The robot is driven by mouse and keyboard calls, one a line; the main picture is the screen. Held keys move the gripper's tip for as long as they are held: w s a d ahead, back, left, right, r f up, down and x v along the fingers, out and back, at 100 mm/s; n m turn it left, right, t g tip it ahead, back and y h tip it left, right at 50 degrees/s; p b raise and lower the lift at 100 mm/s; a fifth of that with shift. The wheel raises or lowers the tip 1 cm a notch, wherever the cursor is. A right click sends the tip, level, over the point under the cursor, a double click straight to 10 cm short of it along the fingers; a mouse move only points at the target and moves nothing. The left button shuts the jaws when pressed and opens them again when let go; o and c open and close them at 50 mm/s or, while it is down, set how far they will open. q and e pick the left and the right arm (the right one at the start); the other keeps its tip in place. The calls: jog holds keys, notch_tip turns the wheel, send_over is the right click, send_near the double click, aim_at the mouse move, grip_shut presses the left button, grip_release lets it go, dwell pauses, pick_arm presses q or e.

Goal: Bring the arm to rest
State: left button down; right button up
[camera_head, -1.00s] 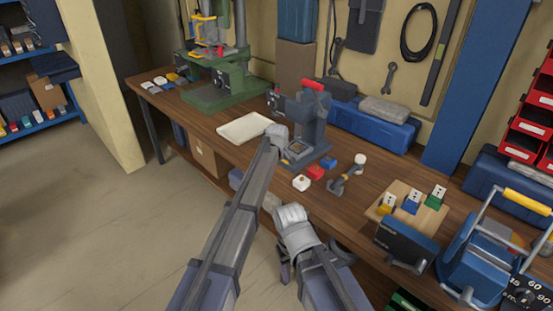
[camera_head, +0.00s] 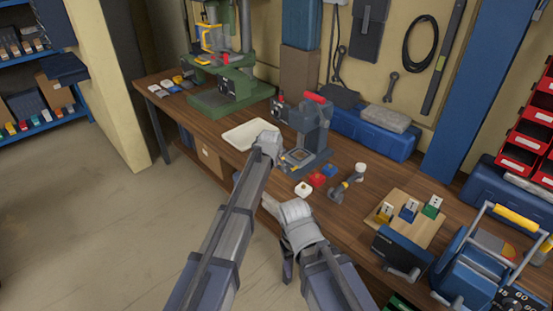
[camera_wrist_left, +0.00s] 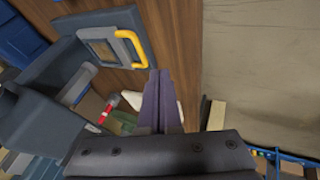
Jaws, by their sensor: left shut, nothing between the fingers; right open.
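My left arm (camera_head: 228,225) reaches up over the front edge of the workbench, its wrist beside the grey press. In the left wrist view, my left gripper (camera_wrist_left: 160,97) is shut with nothing between its fingers. In the head view its fingers are mostly hidden by the arm. My right arm (camera_head: 310,245) is bent low in front of the bench. My right gripper (camera_head: 287,269) hangs down off the bench edge, open and empty, partly hidden by its own wrist.
A grey press (camera_head: 308,125) with a red handle stands close to my left wrist, a cream tray (camera_head: 250,134) beside it. Floor (camera_head: 90,240) at left is clear.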

pick_arm(q)
jog(key=p+v, duration=0.1)
jog(key=v, duration=0.2)
jog(key=shift+s+r+p, duration=0.15)
jog(key=shift+r+p, duration=0.05)
jog(key=shift+p, duration=0.15)
pick_arm(e)
notch_tip(320, 180, up, 3)
jog(key=shift+f, duration=0.1)
pick_arm(q)
jog(key=s+a+f+m+g, duration=0.1)
jog(key=s+a+m+g, duration=0.3)
jog(key=s, duration=0.7)
jog(key=s+a+f+m, duration=0.1)
jog(key=s+a, duration=0.6)
jog(key=s, duration=0.3)
jog(key=s+a+f+m+g, duration=0.25)
jog(key=s+a, duration=0.25)
jog(key=s, duration=0.6)
jog(key=s+d+m+y, duration=0.1)
jog(key=s+d+m, duration=0.3)
jog(key=d, duration=0.7)
jog(key=shift+s+r+y, duration=0.4)
jog(key=shift+s+r, duration=0.1)
jog(key=shift+s, duration=0.7)
